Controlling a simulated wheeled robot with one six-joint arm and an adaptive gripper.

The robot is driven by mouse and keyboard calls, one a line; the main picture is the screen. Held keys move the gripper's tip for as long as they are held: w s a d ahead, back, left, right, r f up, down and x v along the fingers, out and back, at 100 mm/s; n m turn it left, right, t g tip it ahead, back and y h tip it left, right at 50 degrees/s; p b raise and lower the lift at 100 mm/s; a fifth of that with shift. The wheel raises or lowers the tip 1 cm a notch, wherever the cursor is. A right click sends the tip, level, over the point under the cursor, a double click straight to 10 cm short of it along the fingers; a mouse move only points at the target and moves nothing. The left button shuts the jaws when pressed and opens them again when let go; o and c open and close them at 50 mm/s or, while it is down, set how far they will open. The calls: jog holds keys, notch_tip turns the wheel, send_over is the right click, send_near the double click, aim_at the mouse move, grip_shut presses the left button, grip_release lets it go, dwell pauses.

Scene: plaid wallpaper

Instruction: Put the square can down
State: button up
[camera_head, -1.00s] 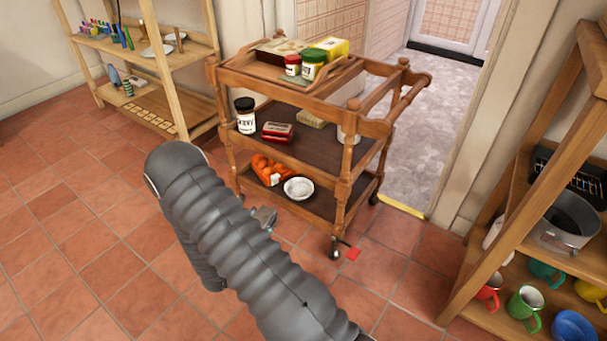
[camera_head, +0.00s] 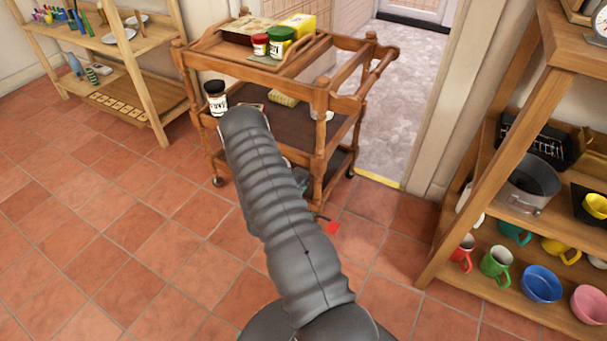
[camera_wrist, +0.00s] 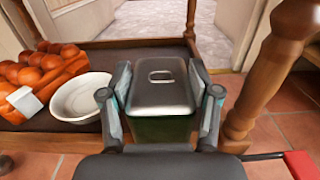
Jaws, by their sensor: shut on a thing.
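In the wrist view, the square can (camera_wrist: 160,95) is dark green with a grey lid and a handle on top. My gripper (camera_wrist: 160,108) is shut on it, one finger at each side. The can is upright, at the front right of the trolley's lowest shelf (camera_wrist: 105,50), beside a white bowl (camera_wrist: 84,97). I cannot tell whether its base touches the shelf; the base is hidden. In the head view my arm hides the can and most of my gripper.
Orange fruit in a pack (camera_wrist: 40,75) lies left of the bowl. A trolley post (camera_wrist: 272,70) stands close on the right. A rack with mugs (camera_head: 495,262) stands at the right. Tiled floor is clear at the left.

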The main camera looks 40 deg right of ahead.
jog(key=shift+w+d+f, duration=0.35)
jog(key=shift+d+f, duration=0.2)
jog(key=shift+d, duration=0.3)
jog(key=shift+w+d+f, duration=0.35)
jog(key=shift+d+f, duration=0.25)
jog(key=shift+d, duration=0.2)
jog(key=shift+w+d+f, duration=0.35)
jog(key=shift+d+f, duration=0.2)
jog(key=shift+d, duration=0.3)
jog(key=shift+f, duration=0.2)
jog(key=o, duration=1.5)
jog(key=shift+c, duration=0.2)
jog(key=shift+r, duration=0.1)
